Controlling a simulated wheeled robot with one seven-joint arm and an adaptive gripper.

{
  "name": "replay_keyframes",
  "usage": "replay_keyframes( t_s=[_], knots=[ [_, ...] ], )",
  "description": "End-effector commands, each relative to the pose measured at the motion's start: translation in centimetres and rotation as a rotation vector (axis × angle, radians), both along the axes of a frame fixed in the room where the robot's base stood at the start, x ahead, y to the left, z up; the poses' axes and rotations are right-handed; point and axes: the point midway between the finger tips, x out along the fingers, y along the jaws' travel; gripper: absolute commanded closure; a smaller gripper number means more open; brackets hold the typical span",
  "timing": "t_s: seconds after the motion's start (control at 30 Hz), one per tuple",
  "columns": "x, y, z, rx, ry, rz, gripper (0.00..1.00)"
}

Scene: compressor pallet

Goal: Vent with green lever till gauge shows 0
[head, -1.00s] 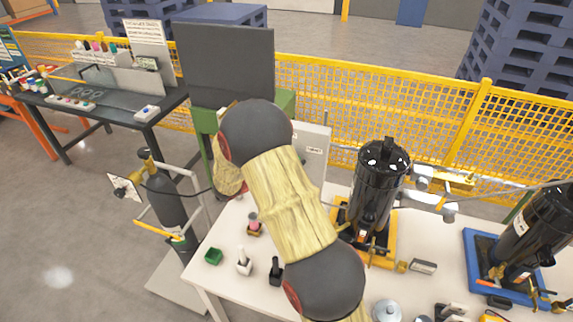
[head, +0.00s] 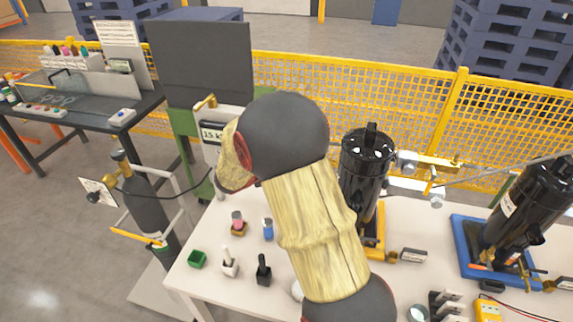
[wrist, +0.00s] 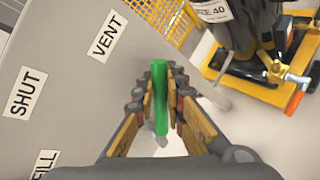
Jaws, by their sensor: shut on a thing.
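In the wrist view the green lever (wrist: 160,100) stands upright in the picture between the two fingers of my gripper (wrist: 160,78). The fingers are shut on it from both sides. A grey panel (wrist: 70,75) lies to the left, with the labels SHUT (wrist: 25,92), VENT (wrist: 108,37) and part of FILL (wrist: 44,165). The VENT label is the one nearest the lever. The lever's pivot is hidden or unclear. In the head view my arm hides the lever and gripper. I cannot make out a gauge reading.
A black compressor unit (head: 362,165) on a yellow base stands right of my arm, and another (head: 535,210) on a blue tray (head: 465,265). A gas cylinder (head: 147,205) stands left.

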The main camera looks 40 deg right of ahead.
Motion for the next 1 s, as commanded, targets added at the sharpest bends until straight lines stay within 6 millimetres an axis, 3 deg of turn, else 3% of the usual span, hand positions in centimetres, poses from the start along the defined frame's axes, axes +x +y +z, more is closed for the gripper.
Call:
replay_keyframes(
  t_s=[0.27, 0.3, 0.6, 1.0],
  knots=[
    [-0.06, 0.01, -0.06, 0.001, 0.001, 0.0, 1.0],
    [-0.06, 0.0, -0.06, 0.001, 0.001, 0.0, 0.87],
    [-0.02, 0.01, -0.02, -0.001, 0.001, 0.0, 0.7],
    [0.0, 0.58, 0.3, -0.001, 0.0, 0.002, 0.7]
  ],
)
